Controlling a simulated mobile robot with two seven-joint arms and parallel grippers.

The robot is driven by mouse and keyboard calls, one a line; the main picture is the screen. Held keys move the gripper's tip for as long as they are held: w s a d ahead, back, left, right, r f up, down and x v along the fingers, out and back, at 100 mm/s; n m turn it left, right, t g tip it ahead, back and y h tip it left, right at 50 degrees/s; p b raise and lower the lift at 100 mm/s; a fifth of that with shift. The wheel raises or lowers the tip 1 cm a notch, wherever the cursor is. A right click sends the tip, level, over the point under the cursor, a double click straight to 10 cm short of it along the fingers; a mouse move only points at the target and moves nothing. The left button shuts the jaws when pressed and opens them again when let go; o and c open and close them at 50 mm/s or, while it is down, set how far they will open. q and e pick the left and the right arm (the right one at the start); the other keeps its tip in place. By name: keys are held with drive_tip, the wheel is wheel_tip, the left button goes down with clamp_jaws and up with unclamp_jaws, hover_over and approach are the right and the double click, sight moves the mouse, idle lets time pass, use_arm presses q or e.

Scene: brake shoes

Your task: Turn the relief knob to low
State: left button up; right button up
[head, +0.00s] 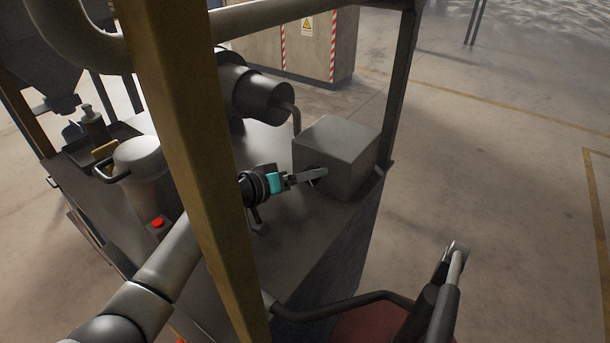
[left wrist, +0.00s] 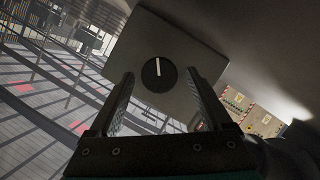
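The relief knob (left wrist: 159,75) is a round black dial with a white pointer line, on the face of a grey box (left wrist: 190,42). In the left wrist view the pointer stands nearly upright in the picture. No low mark is legible. My left gripper (left wrist: 162,92) is open, its two fingers apart on either side of the knob in that view, with nothing between them. In the head view the left gripper (head: 318,174) reaches the left face of the grey box (head: 345,150), and the knob is mostly hidden behind the fingers. I cannot tell whether they touch it.
A yellow post (head: 190,150) crosses in front of my left arm. A dark motor and pipe (head: 262,98) stand behind the gripper. A red button (head: 157,222) and pale canister (head: 140,157) are on the bench (head: 290,240) at left. Floor is open at right.

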use_arm(q)
drive_tip(key=shift+s+a+r, duration=0.2)
drive_tip(key=shift+s+a, duration=0.1)
drive_tip(key=shift+a, duration=0.1)
drive_tip(key=p+v, duration=0.2)
drive_tip(key=v, duration=1.2)
drive_tip(key=shift+s, duration=0.1)
drive_tip(key=s+d+r+m+t+y+p, duration=0.1)
drive_tip(key=s+d+m+y+p, duration=0.3)
drive_tip(key=p, duration=1.4)
drive_tip(key=shift+m+h, duration=0.4)
drive_tip(key=shift+h, duration=0.1)
drive_tip(key=b+x, duration=0.2)
drive_tip(key=x, duration=0.2)
drive_tip(key=w+a+b+x, duration=0.1)
drive_tip(key=b+x, duration=0.1)
drive_tip(key=x, duration=0.3)
drive_tip(key=b+x, duration=0.2)
drive_tip(key=x, duration=0.3)
drive_tip(key=shift+w+r+b, duration=0.3)
drive_tip(key=shift+w+b, duration=0.05)
drive_tip(key=shift+w, duration=0.05)
drive_tip(key=shift+b+x, duration=0.55)
drive_tip(key=shift+x, duration=0.35)
